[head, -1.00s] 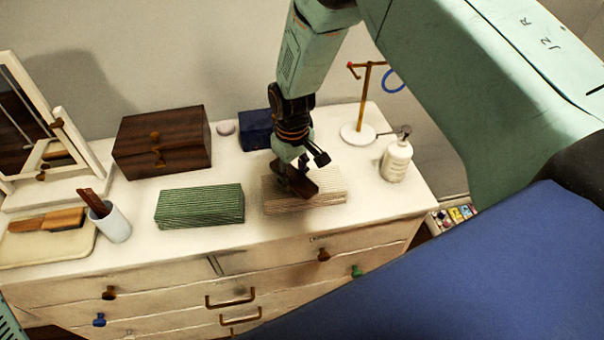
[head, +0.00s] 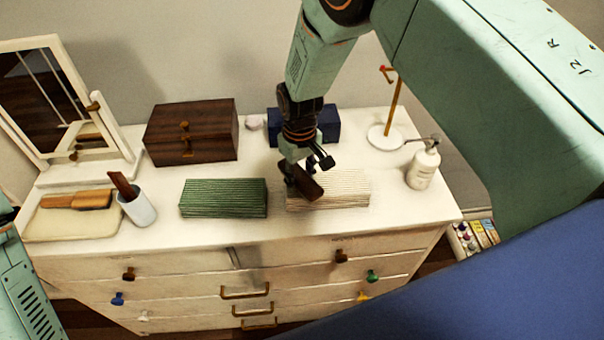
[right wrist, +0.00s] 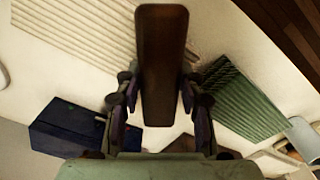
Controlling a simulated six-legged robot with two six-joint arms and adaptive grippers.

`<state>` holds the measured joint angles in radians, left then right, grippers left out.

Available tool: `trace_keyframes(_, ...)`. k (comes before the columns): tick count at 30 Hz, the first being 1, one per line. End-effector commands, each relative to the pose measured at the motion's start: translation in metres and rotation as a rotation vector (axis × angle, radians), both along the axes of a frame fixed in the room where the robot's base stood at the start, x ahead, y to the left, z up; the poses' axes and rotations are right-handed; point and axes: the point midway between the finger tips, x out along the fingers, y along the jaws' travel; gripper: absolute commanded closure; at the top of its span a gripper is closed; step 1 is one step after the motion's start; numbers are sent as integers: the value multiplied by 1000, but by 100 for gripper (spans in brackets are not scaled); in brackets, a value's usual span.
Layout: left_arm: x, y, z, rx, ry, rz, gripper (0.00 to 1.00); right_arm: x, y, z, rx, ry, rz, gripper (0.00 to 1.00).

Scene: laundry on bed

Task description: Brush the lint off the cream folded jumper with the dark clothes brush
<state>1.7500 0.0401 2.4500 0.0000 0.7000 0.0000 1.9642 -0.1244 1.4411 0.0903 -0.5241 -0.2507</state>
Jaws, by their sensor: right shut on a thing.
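The cream ribbed folded jumper (head: 345,190) lies on the white dresser top, right of the middle. My right gripper (head: 303,170) is shut on the dark clothes brush (head: 309,187) and holds it over the jumper's left end. I cannot tell whether the brush touches the knit. In the right wrist view the dark brush (right wrist: 162,60) sits between the fingers (right wrist: 160,95), with part of the cream jumper (right wrist: 75,28) at the upper left. I cannot make out lint clearly. My left gripper is out of view; only part of my left arm shows.
A green folded garment (head: 223,198) lies left of the jumper. Behind stand a dark wooden box (head: 191,133) and a navy box (head: 328,123). A pump bottle (head: 423,168) and a stand (head: 386,138) are at right. A white cup (head: 138,208) and a tray (head: 75,225) are at left.

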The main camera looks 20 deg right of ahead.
Motion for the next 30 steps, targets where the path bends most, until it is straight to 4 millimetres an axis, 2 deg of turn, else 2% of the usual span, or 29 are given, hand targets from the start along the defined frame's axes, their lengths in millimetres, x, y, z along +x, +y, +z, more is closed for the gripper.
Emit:
trace_keyframes(12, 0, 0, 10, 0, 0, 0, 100, -7, -29, 4, 1, -3, -2, 87)
trace_keyframes(20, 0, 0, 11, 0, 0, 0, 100, -9, -37, 3, 1, -3, -2, 87)
trace_keyframes(30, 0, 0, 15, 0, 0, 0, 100, -16, -62, 1, 1, -3, -2, 87)
